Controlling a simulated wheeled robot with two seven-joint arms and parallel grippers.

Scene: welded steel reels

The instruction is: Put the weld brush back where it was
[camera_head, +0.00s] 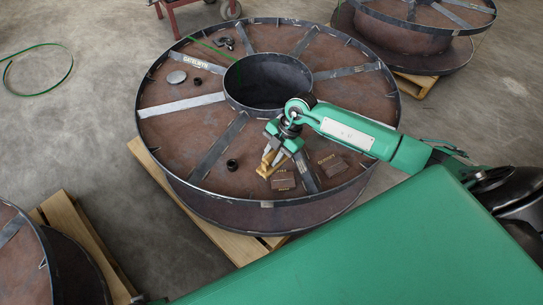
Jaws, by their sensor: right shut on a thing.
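My right gripper (270,158) reaches down over the near part of the large steel reel (180,130). It is shut on the weld brush (265,171), a small yellow-brown wooden piece at its fingertips. The gripper hides part of the brush. I cannot tell whether the brush touches the reel's face or is held just above it. My left gripper is not in view.
A grey disc (177,77) and small black parts sit at the far left. Raised spokes, the rim and the hub hole (265,80) divide the reel.

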